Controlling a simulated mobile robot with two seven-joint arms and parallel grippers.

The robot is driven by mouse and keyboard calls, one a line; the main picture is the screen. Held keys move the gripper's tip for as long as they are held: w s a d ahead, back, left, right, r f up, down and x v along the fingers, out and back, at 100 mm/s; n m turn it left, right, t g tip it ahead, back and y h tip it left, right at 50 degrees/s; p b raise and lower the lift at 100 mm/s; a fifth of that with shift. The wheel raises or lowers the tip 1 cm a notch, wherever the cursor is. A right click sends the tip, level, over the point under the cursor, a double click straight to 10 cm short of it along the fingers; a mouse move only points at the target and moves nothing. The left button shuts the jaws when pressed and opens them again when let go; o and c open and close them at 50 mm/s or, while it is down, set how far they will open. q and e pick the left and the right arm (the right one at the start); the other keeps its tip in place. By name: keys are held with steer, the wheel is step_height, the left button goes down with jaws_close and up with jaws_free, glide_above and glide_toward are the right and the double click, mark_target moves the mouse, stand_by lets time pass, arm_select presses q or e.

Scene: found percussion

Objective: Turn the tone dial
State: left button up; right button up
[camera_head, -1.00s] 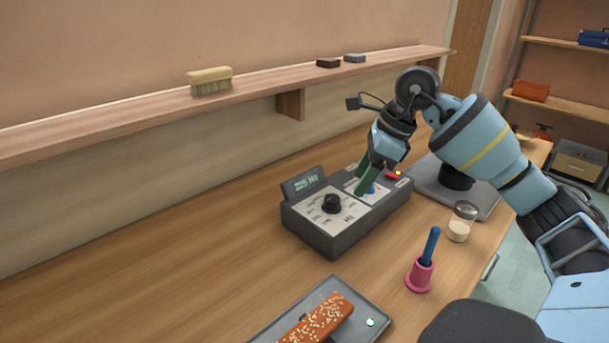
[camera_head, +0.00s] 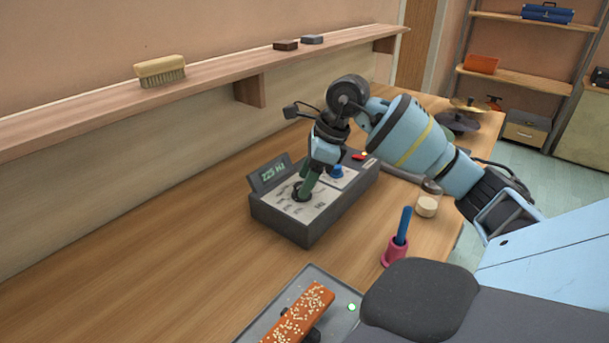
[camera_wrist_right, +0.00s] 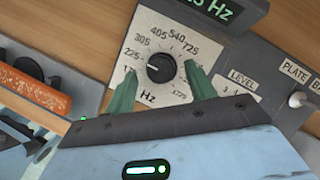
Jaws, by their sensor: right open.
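The tone dial (camera_wrist_right: 160,68) is a round black knob with a white pointer on a pale plate (camera_head: 282,200), with numbers around it and "Hz" printed below. It sits on a dark grey box (camera_head: 290,228) whose tilted display (camera_head: 270,173) reads about 225 Hz. In the right wrist view the pointer is toward the 225 side. My right gripper (camera_head: 304,192) is open, its green fingers pointing down at the dial. In the right wrist view its fingertips (camera_wrist_right: 160,75) lie on either side of the dial; contact is not clear. In the head view the fingers partly hide the dial. My left gripper is not in view.
A blue knob (camera_head: 337,171) and a red part (camera_head: 358,157) are on the same box. A small jar (camera_head: 427,206), a pink holder with a blue handle (camera_head: 395,250) and a tray with an orange bar (camera_head: 302,312) stand nearby. A shelf (camera_head: 210,75) runs behind. The left table is clear.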

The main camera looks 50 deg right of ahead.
steer(key=shift+w+a+f, duration=0.15)
steer(key=shift+f, duration=0.4)
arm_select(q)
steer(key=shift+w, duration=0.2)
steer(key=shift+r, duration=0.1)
arm_select(e)
steer(key=c, duration=1)
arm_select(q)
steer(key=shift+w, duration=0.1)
arm_select(e)
steer(key=shift+o, duration=0.2)
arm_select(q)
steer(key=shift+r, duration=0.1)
arm_select(e)
steer(key=m+h, duration=0.1)
steer(key=m, duration=0.1)
steer(key=shift+m+t+p, duration=0.35)
steer(key=shift+m+t, duration=0.05)
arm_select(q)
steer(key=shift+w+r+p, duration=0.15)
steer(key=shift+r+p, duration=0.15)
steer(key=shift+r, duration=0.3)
arm_select(e)
steer(key=shift+a+m+h, duration=0.15)
steer(key=shift+m+h, duration=0.35)
steer(key=shift+m, duration=0.9)
